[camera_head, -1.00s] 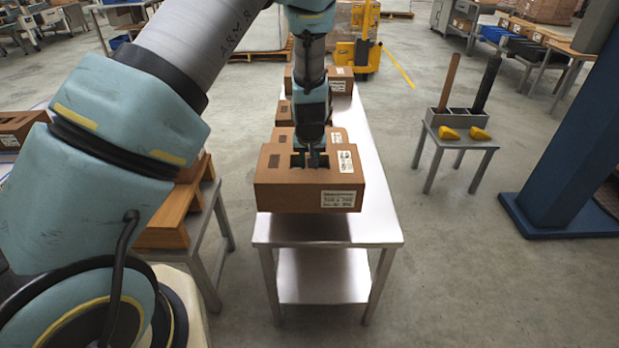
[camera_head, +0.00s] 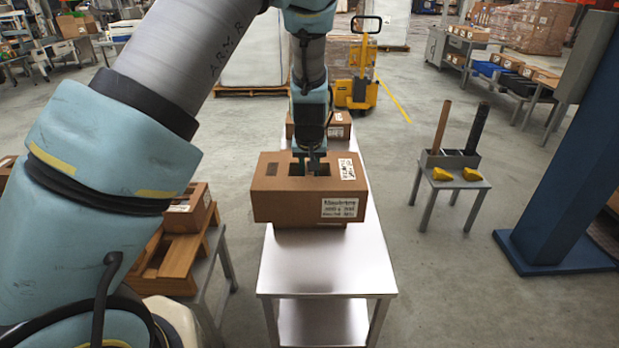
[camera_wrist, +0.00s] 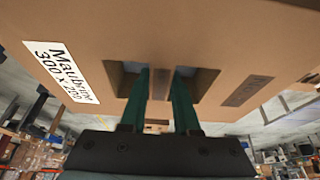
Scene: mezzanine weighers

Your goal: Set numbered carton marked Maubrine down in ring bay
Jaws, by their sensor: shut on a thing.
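The carton marked Maubrine (camera_head: 290,208) is a brown box with a white label on its front and another on top. Its label also reads Maubrine in the wrist view, where the carton (camera_wrist: 200,30) fills the upper part. My gripper (camera_head: 309,172) is shut on the carton at its top, with its green fingers (camera_wrist: 160,100) in the two cut-outs. The carton hangs over the steel table (camera_head: 320,262), seemingly above its top. Another carton (camera_head: 338,128) stands farther back on the table. I cannot make out a ring bay.
A wooden rack with cartons (camera_head: 185,240) stands on a bench at the left. A small stool (camera_head: 449,180) with a holder and yellow wedges stands at the right, near a blue column (camera_head: 560,170). The table's front part is bare. A yellow pallet truck (camera_head: 357,88) stands behind.

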